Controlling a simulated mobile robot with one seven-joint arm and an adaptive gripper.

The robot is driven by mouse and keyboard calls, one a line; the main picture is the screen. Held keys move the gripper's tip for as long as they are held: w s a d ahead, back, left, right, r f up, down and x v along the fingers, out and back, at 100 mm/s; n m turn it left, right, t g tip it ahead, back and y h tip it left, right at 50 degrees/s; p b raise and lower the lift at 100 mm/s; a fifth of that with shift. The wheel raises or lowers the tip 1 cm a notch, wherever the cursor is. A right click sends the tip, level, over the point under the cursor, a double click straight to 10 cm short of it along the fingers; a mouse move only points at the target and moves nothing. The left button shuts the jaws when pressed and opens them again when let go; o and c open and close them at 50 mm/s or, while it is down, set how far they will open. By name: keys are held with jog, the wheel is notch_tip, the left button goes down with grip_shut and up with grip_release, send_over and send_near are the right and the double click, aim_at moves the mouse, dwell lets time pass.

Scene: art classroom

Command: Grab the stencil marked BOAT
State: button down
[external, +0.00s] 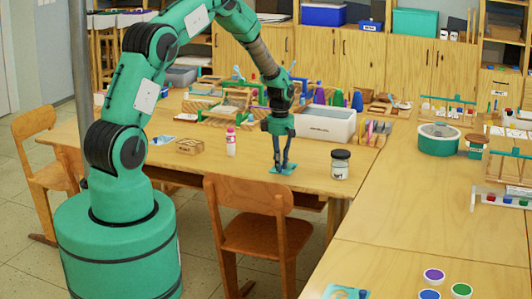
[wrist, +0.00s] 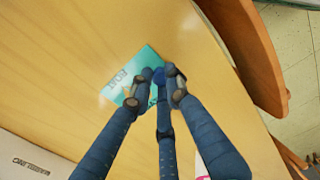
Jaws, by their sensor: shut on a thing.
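The stencil is a flat teal card lying at the table surface near its front edge (external: 292,171). In the wrist view the stencil (wrist: 128,70) shows the dark word BOAT on its left part. My gripper (external: 281,165) points down at the card, with its blue fingers closed together. In the wrist view my gripper (wrist: 158,88) is shut on the stencil near its right part, and the fingers hide part of it. I cannot tell whether the card is lifted at all.
A dark-lidded jar (external: 340,165) stands right of my gripper. A pink bottle (external: 231,142) and a small wooden box (external: 190,146) stand left. A white bin (external: 325,125) is behind. A wooden chair (external: 250,197) stands at the front edge. Another teal card (external: 338,292) lies on the near table.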

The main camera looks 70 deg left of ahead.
jog(key=shift+r, duration=0.15)
jog(key=shift+r, duration=0.6)
notch_tip(320, 180, up, 2)
jog(key=shift+r+p, duration=0.1)
jog(key=shift+p, duration=0.55)
jog(key=s+d+p, duration=0.1)
jog(key=s+d, duration=0.3)
jog(key=s, duration=0.3)
jog(key=s+d+r+p, duration=0.1)
jog(key=s+d, duration=0.3)
jog(key=s, duration=0.2)
jog(key=shift+s+d+r+p, duration=0.15)
jog(key=shift+s+d+p, duration=0.05)
jog(key=shift+s+p, duration=0.15)
